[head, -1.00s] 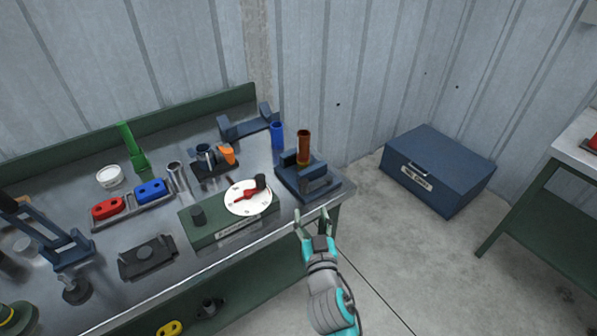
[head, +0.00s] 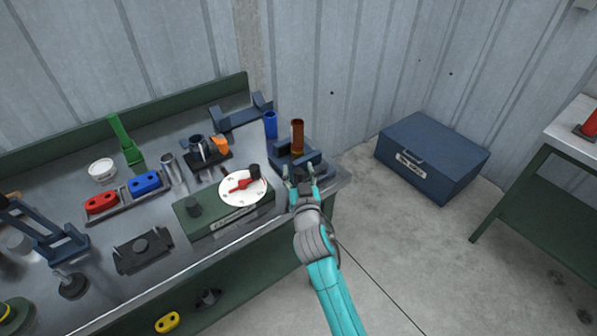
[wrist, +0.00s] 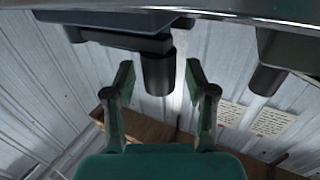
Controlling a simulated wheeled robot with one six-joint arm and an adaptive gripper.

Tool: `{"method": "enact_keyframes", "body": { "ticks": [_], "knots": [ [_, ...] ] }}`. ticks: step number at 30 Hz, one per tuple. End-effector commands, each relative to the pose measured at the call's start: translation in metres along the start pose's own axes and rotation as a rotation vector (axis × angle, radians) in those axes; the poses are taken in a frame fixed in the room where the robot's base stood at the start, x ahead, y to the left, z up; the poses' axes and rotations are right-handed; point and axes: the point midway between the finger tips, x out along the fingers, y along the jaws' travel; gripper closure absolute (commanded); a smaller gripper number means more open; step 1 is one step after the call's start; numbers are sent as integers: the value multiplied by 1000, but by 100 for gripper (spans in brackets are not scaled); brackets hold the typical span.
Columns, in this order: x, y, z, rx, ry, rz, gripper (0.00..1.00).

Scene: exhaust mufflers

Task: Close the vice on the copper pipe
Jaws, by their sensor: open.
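The copper pipe (head: 297,137) stands upright in the blue vice (head: 318,160) at the right end of the bench. My gripper (head: 300,174) is open at the near side of the vice, with a dark part of the vice between its fingers. In the wrist view the scene looks inverted. The vice's blue body (wrist: 110,33) is at the top, and a dark round knob (wrist: 158,75) sticks out from it between my open fingers (wrist: 160,85). I cannot tell whether either finger touches the knob. My gripper hides part of the vice's near side in the head view.
Left of the vice is a green box with a white dial (head: 243,188) and a red pointer. A blue cylinder (head: 271,125) stands behind the vice. Red (head: 101,202) and blue (head: 145,183) blocks sit in a tray. A blue chest (head: 432,157) is on the floor.

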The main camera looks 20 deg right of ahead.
Motion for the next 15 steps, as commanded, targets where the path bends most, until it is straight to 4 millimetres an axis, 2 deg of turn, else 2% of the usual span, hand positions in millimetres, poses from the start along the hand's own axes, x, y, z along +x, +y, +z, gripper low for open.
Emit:
{"method": "enact_keyframes", "body": {
  "ticks": [7,8,12,14,15],
  "knots": [
    [1,0,0,0,0,0,44],
    [1,0,0,0,0,0,47],
    [1,0,0,0,0,0,82],
    [1,0,0,0,0,0,97],
    [1,0,0,0,0,0,100]
  ]
}}
